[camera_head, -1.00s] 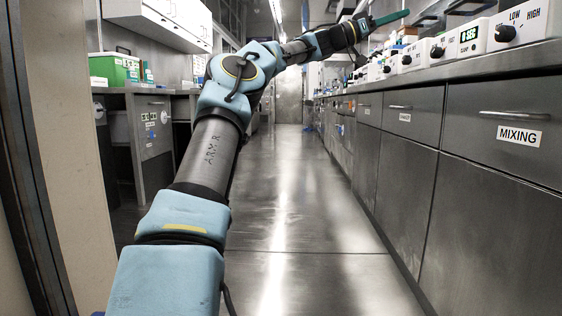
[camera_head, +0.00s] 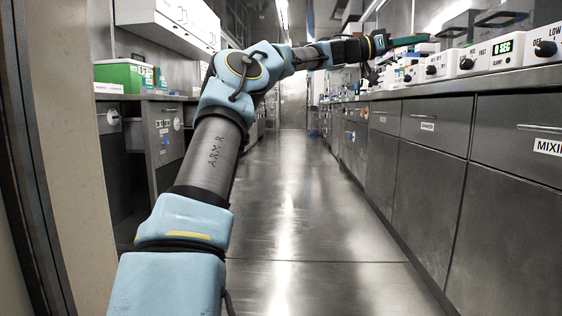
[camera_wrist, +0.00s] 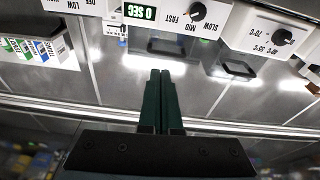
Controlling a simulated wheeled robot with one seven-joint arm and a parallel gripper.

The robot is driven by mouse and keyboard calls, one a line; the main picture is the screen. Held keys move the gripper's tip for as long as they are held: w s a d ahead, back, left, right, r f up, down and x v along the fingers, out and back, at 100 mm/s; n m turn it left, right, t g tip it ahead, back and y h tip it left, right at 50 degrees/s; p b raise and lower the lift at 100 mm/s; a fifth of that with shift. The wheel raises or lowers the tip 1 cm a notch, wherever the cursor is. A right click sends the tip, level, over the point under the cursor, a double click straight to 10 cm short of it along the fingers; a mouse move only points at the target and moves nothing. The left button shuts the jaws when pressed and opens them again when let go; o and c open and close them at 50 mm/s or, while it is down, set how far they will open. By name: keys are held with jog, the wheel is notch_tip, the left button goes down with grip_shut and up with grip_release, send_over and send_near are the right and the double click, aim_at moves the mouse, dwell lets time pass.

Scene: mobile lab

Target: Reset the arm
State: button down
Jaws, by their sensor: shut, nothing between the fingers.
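My arm (camera_head: 215,152) reaches up from the bottom of the head view and bends to the right at its elbow. My gripper (camera_head: 420,39), with dark green fingers, is at the upper right, pointing right. It appears in front of the instruments on the right counter; its exact distance from them cannot be told. In the wrist view the two green fingers (camera_wrist: 160,74) lie side by side, shut and empty. Dials and a display appear upside down beyond them.
The right counter (camera_head: 475,83) carries white instrument boxes (camera_head: 492,54) with knobs, above steel cabinets (camera_head: 424,185). At left, a green box (camera_head: 124,74) stands on another counter under a white wall cabinet (camera_head: 170,22). The floor aisle (camera_head: 292,200) between them is clear.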

jog(key=s+f+n+t+y+p, duration=0.1)
jog(key=s+f+n+y+p, duration=0.2)
jog(key=f, duration=0.6)
jog(key=s+f+n+t+y+p, duration=0.15)
jog(key=f+y+p, duration=0.3)
jog(key=f, duration=0.45)
jog(key=s+a+f+n+y+p, duration=0.25)
jog(key=a+f+y, duration=0.25)
jog(key=a+f, duration=0.3)
jog(key=s+a+f+n+y+p, duration=0.2)
jog(key=a, duration=0.5)
jog(key=s+a+f+n+y+p, duration=0.1)
jog(key=s+a+f+n, duration=0.15)
jog(key=a, duration=0.45)
jog(key=s+a+f+n+y+p, duration=0.1)
jog(key=s+a+y+p, duration=0.15)
jog(key=a, duration=0.55)
jog(key=s+a+f+n+y+p, duration=0.15)
jog(key=s+a+n+p, duration=0.3)
jog(key=s+a, duration=0.8)
notch_tip(320, 180, up, 38)
jog(key=w+p, duration=0.1)
jog(key=p, duration=3.5)
jog(key=shift+p, duration=0.3)
jog(key=shift+w+y, duration=0.1)
jog(key=shift+y, duration=0.15)
